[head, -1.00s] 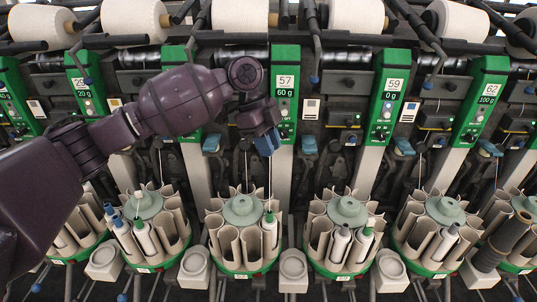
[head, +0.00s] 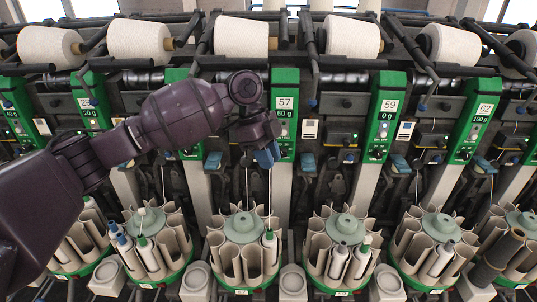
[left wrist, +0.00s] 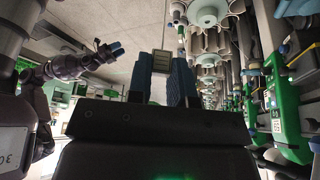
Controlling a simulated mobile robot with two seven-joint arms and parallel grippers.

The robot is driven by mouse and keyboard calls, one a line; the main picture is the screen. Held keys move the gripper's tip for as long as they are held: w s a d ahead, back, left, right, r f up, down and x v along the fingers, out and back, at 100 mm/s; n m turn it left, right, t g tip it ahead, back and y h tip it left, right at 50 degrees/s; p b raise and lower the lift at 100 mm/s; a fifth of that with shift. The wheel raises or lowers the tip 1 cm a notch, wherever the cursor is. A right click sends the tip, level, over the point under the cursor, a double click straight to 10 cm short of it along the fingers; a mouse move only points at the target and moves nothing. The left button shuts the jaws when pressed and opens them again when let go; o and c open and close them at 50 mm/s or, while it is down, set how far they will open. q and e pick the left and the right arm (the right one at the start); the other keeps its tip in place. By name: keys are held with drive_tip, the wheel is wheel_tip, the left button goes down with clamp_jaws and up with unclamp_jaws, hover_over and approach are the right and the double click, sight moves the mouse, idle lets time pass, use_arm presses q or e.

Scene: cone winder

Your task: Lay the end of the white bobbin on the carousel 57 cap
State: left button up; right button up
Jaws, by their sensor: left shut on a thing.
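The white bobbin (head: 270,247), with a green tip, stands upright in a pocket at the right side of carousel 57 (head: 229,264). The carousel's round grey-green cap (head: 243,228) is in the middle, left of the bobbin. A pale thread (head: 270,195) runs from the bobbin's top up to my left gripper (head: 265,157). The gripper is shut on the thread end, high above the carousel, below the 57 panel. My right gripper (left wrist: 117,48) shows small at the left wrist view's upper left.
Neighbouring carousels with bobbins stand left (head: 145,270) and right (head: 341,262). Green panels 57 (head: 285,108) and 59 (head: 386,118) rise behind. White cones (head: 240,40) line the top. Small pale cups (head: 292,282) sit between the carousels.

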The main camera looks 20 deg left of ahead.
use_arm(q)
drive_tip(key=shift+r, duration=0.1)
use_arm(e)
drive_tip(key=shift+w+r, duration=0.25)
drive_tip(key=shift+r, duration=0.05)
use_arm(q)
drive_tip(key=a+f+b, duration=0.3)
drive_tip(key=f, duration=0.3)
drive_tip(key=w+a+f+b, duration=0.1)
drive_tip(key=a+f+b, duration=0.1)
drive_tip(key=f, duration=0.4)
drive_tip(key=w+a+f+b, duration=0.1)
drive_tip(key=a+f+b, duration=0.2)
drive_tip(key=f, duration=0.4)
drive_tip(key=shift+w+a+b, duration=0.15)
drive_tip(key=shift+a+b, duration=0.2)
drive_tip(key=shift+a, duration=0.15)
drive_tip(key=shift+a+f, duration=0.15)
drive_tip(key=shift+f, duration=0.15)
drive_tip(key=shift+f+b, duration=0.55)
drive_tip(key=shift+f, duration=0.05)
wheel_tip(320, 180, down, 2)
drive_tip(key=shift+f+b, duration=0.1)
drive_tip(key=shift+b, duration=0.55)
use_arm(e)
wheel_tip(320, 180, down, 13)
drive_tip(key=s, duration=0.1)
drive_tip(key=shift+s+r+g, duration=0.15)
drive_tip(key=shift+s+g, duration=0.1)
drive_tip(key=shift+g, duration=0.15)
